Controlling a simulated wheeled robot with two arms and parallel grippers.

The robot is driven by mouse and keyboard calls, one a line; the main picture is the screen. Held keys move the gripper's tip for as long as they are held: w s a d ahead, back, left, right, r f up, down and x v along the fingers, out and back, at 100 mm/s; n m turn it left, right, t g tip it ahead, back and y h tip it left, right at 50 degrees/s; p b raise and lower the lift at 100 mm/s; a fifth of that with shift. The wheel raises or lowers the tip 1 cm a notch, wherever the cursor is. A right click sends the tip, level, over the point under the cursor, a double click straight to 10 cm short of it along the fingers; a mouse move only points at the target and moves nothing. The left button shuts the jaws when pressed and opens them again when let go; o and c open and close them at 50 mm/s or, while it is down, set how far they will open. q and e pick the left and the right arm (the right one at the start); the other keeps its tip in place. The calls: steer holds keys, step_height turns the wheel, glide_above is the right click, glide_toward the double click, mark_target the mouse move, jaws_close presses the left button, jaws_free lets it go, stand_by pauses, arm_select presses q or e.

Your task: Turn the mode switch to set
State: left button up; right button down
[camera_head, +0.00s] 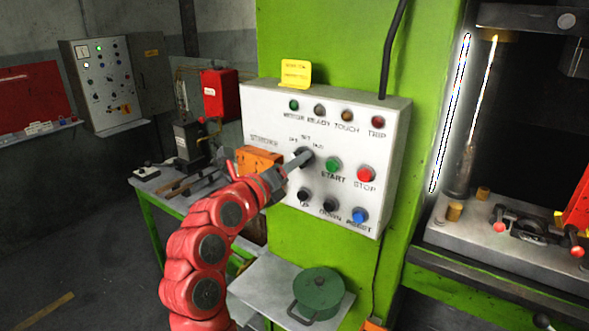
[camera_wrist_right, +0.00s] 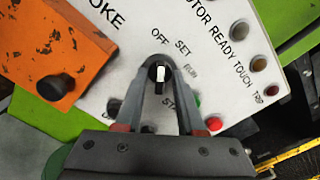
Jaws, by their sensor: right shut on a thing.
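The mode switch (camera_head: 303,154) is a black round knob on the white control panel, under the labels OFF, SET and RUN. In the right wrist view the switch (camera_wrist_right: 158,72) has a white bar, which runs up the picture towards OFF rather than SET. My right gripper (camera_head: 300,159) reaches the panel from the left and is shut on the knob. In the wrist view its two fingertips (camera_wrist_right: 159,68) stand on either side of it. The fingers partly hide the knob in the head view. My left gripper is not in view.
The START (camera_head: 333,165) and STOP (camera_head: 366,174) buttons sit just right of the switch. Indicator lamps are above, more buttons below. A green lidded pot (camera_head: 319,290) stands on a shelf below.

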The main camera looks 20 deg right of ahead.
steer(key=shift+m+b, duration=3.6)
steer(key=shift+m, duration=0.2)
steer(key=c, duration=0.9)
jaws_free()
steer(key=shift+f, duration=0.1)
